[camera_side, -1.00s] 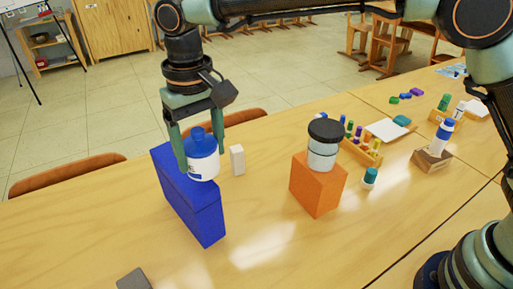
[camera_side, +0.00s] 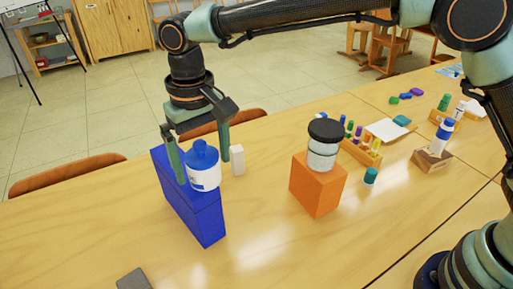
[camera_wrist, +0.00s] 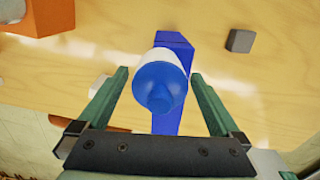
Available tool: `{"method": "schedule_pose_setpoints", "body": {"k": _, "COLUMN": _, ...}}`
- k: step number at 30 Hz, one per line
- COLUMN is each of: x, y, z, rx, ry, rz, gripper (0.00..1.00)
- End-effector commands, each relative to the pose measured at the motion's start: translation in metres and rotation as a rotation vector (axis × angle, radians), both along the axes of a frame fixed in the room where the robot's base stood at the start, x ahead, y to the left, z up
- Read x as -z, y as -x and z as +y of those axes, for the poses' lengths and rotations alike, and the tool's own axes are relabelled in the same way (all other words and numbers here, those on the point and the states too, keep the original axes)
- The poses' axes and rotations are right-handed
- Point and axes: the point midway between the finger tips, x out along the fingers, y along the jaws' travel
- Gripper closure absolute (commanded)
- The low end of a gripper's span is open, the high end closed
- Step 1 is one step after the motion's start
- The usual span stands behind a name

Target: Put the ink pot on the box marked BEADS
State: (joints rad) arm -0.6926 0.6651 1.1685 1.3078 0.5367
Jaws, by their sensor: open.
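A white bottle with a blue cap (camera_side: 204,176), which looks like the ink pot, stands upright on top of the blue box (camera_side: 195,214). In the wrist view, the bottle (camera_wrist: 160,87) is between my fingers, with the blue box (camera_wrist: 174,40) under it. My gripper (camera_side: 202,169) is open, one finger on each side of the bottle. The wrist view shows a gap on both sides of the bottle at my gripper (camera_wrist: 160,76). No BEADS marking is readable on the blue box or on the orange box (camera_side: 318,188).
A black-lidded jar (camera_side: 323,146) stands on the orange box. A small white block (camera_side: 238,160) stands close behind the blue box, near my right finger. A grey block (camera_side: 133,279) lies at the front. Pens in a wooden rack (camera_side: 361,150) are farther right.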

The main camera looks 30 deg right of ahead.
Motion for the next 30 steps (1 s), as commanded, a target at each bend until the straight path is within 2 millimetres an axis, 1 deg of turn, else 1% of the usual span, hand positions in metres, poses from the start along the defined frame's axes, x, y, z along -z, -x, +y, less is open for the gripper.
{"method": "schedule_pose_setpoints", "body": {"k": 5, "x": -0.026, "y": -0.001, "z": 0.000, "rx": 0.000, "ry": -0.004, "rz": -0.003, "gripper": 0.00}}
{"method": "schedule_pose_setpoints", "body": {"k": 12, "x": -0.078, "y": -0.001, "z": 0.001, "rx": 0.000, "ry": -0.004, "rz": -0.004, "gripper": 0.00}}
{"method": "schedule_pose_setpoints", "body": {"k": 16, "x": -0.098, "y": -0.001, "z": 0.000, "rx": 0.000, "ry": -0.002, "rz": -0.003, "gripper": 0.00}}
{"method": "schedule_pose_setpoints", "body": {"k": 21, "x": -0.113, "y": -0.001, "z": 0.000, "rx": 0.000, "ry": -0.001, "rz": -0.001, "gripper": 0.00}}
{"method": "schedule_pose_setpoints", "body": {"k": 26, "x": -0.120, "y": -0.001, "z": -0.003, "rx": 0.002, "ry": -0.002, "rz": -0.003, "gripper": 0.00}}
{"method": "schedule_pose_setpoints", "body": {"k": 29, "x": -0.127, "y": -0.005, "z": -0.016, "rx": 0.009, "ry": -0.013, "rz": -0.016, "gripper": 0.00}}
{"method": "schedule_pose_setpoints", "body": {"k": 30, "x": -0.131, "y": -0.007, "z": -0.026, "rx": 0.016, "ry": -0.020, "rz": -0.026, "gripper": 0.00}}
